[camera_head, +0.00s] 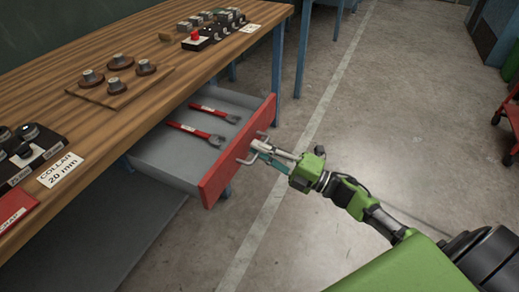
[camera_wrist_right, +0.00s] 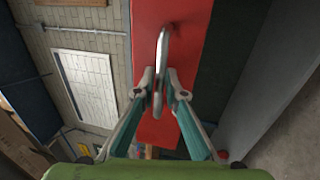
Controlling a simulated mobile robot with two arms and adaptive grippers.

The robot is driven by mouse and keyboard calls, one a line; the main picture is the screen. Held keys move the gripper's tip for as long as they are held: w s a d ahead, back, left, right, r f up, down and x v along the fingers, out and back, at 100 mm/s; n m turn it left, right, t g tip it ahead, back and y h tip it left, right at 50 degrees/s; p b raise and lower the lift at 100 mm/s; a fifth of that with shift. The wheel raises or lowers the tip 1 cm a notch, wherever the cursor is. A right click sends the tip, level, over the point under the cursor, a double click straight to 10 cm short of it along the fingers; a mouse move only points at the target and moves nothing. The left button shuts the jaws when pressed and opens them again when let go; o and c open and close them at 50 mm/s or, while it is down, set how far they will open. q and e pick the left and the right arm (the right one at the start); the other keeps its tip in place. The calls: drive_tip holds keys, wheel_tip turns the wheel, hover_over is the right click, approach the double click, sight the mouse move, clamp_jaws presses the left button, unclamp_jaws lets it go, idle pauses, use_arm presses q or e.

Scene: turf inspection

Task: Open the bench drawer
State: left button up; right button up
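The bench drawer (camera_head: 182,158) stands pulled out from under the wooden bench top, its grey inside showing. Its red front (camera_head: 240,150) carries a metal bar handle (camera_head: 247,157), which also shows in the right wrist view (camera_wrist_right: 163,45). My right gripper (camera_head: 262,150) is at the drawer front, its two fingers (camera_wrist_right: 160,78) closed in on either side of the handle bar. My left gripper is in neither view.
Two red-handled wrenches (camera_head: 198,132) lie in the drawer. The bench top (camera_head: 130,60) holds a wooden board (camera_head: 120,86) with round parts, dark trays and a "COLLAR 20 mm" label (camera_head: 60,169). The concrete floor (camera_head: 390,110) to the right is clear. A red cart (camera_head: 510,120) stands at the far right.

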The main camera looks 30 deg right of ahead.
drive_tip(key=shift+o, duration=0.6)
drive_tip(key=shift+s, duration=0.1)
drive_tip(key=v, duration=1.2)
